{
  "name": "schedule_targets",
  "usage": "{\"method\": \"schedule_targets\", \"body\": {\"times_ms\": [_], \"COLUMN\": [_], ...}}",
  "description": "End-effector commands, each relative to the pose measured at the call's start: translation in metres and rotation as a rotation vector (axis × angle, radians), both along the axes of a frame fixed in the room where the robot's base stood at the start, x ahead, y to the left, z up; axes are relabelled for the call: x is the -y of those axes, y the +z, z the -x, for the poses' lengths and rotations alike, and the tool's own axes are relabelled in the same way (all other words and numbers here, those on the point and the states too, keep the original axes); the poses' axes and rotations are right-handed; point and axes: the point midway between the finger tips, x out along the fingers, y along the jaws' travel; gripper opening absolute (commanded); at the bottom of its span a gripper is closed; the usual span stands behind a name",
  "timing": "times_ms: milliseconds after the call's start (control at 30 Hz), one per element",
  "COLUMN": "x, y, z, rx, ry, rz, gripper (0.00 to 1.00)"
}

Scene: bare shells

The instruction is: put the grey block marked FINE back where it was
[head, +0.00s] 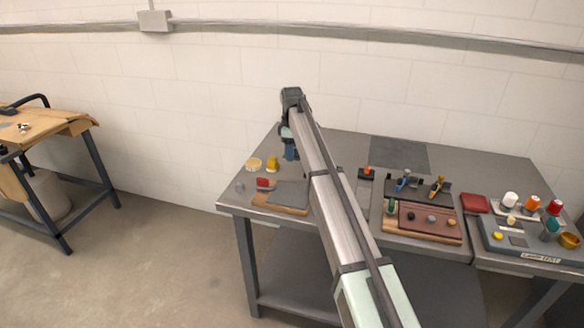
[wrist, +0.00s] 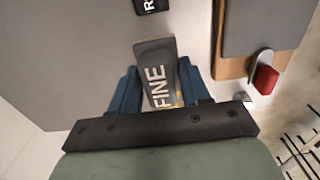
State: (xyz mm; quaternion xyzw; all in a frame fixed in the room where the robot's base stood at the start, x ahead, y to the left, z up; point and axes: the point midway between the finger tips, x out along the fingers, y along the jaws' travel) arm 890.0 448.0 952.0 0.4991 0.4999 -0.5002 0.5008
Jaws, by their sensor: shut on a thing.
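The grey block marked FINE (wrist: 158,75) is between the two blue fingers of my gripper (wrist: 160,88) in the wrist view. The fingers are shut on its sides, and its white letters face the camera. In the head view my gripper (head: 290,152) is over the left back part of the grey table (head: 345,146); the block cannot be made out there. A dark block with a white letter R (wrist: 150,5) lies just beyond the held block, cut off by the frame's top edge.
A grey slab on a wooden board (head: 289,194) lies at the table's left front, with a red item (head: 265,183) beside it; the red item also shows in the wrist view (wrist: 266,79). Yellow pieces (head: 272,164) stand nearby. Trays with small items (head: 423,236) fill the right side.

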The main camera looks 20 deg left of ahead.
Motion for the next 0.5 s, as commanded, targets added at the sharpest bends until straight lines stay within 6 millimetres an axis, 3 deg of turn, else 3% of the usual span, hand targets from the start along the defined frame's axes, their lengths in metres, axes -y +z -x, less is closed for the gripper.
{"method": "schedule_targets", "body": {"times_ms": [100,500], "x": [0.0,0.0], "y": [-0.02,-0.058], "z": [0.001,0.001], "rx": [-0.001,-0.001], "ry": [0.0,0.0], "rz": [0.0,0.0], "gripper": [0.13,0.13]}}
